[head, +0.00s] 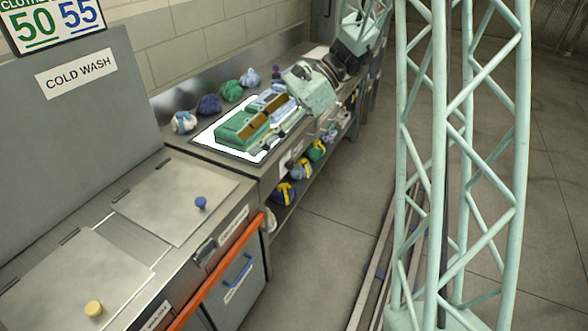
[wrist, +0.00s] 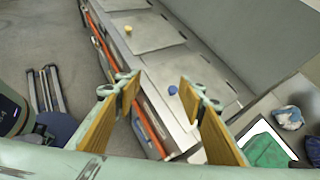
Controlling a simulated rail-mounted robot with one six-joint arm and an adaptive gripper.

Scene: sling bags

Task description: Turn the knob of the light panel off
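The light panel (head: 204,139) is a bright white, lit sheet with a dark rim, lying on the far counter in the head view. A green folded bundle with a brown strip (head: 240,126) lies on it, with a blue one (head: 268,102) behind. A corner of the panel (wrist: 258,128) shows at the lower right of the wrist view. I cannot make out its knob in either view. My gripper (head: 282,128) is at the panel's front right side, partly blending with the things there. In the wrist view my gripper (wrist: 155,95) is open, with nothing between its brown-padded fingers.
Washers with a blue lid knob (head: 201,203) and a yellow lid knob (head: 93,309) stand nearer, with an orange rail (head: 222,267) along their front. Several coloured bundles (head: 208,105) line the counter's back; others sit on the shelf below. The aisle floor (head: 310,250) is open.

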